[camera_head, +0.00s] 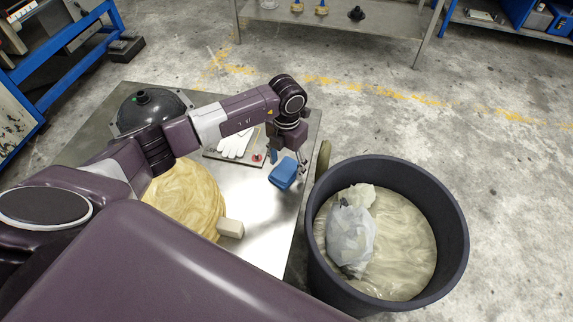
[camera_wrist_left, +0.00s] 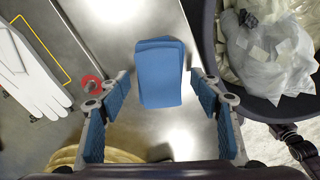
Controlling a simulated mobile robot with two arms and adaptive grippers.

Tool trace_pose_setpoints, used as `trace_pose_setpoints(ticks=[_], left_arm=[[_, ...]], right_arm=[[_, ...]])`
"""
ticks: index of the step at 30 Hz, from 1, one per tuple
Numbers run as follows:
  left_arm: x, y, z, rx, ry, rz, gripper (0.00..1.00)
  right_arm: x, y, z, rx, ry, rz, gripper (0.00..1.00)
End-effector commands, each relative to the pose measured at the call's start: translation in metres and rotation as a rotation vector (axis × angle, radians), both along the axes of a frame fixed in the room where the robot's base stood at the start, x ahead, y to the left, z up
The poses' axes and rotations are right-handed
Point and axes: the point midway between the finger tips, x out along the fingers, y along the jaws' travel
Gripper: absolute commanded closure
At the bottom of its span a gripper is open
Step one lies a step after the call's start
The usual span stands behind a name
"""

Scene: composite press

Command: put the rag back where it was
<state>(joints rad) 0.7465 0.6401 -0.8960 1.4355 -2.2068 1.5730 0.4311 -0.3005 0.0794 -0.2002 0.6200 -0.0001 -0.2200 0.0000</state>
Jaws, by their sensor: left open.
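The blue folded rag (camera_head: 283,173) appears to lie on the metal table (camera_head: 262,245), near its right edge. It also shows in the left wrist view (camera_wrist_left: 160,72), flat and roughly rectangular. My left gripper (camera_head: 288,157) is above the table, directly over the rag's far side in the head view. In the wrist view its blue-padded fingers (camera_wrist_left: 160,100) stand wide apart, with the rag's near end between the fingertips and gaps on both sides. I cannot tell the height between the fingertips and the rag. My right gripper is not in view.
A dark round bin (camera_head: 447,235) with crumpled plastic (camera_head: 350,232) stands right of the table. A tray with white gloves (camera_head: 235,143), a dark dome (camera_head: 150,105), a yellowish round stack (camera_head: 187,195) and a pale block (camera_head: 231,228) are on the table.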

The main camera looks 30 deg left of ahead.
Motion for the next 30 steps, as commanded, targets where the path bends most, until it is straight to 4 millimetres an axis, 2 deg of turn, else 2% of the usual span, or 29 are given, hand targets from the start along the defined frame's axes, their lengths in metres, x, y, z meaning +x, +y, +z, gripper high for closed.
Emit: trace_pose_setpoints(ticks=[9,15,21,30], left_arm=[[0.002,0.001,0.067,0.001,-0.007,-0.001,0.41],[0.001,0.000,0.100,0.000,-0.005,0.000,0.41],[0.001,0.001,0.113,0.001,-0.002,0.001,0.41],[0.000,0.001,0.113,0.001,-0.001,0.001,0.41]], right_arm=[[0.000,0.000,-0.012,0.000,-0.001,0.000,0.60],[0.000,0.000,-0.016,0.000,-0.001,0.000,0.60],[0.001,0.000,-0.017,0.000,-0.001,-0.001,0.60],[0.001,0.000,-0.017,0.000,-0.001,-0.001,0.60]])
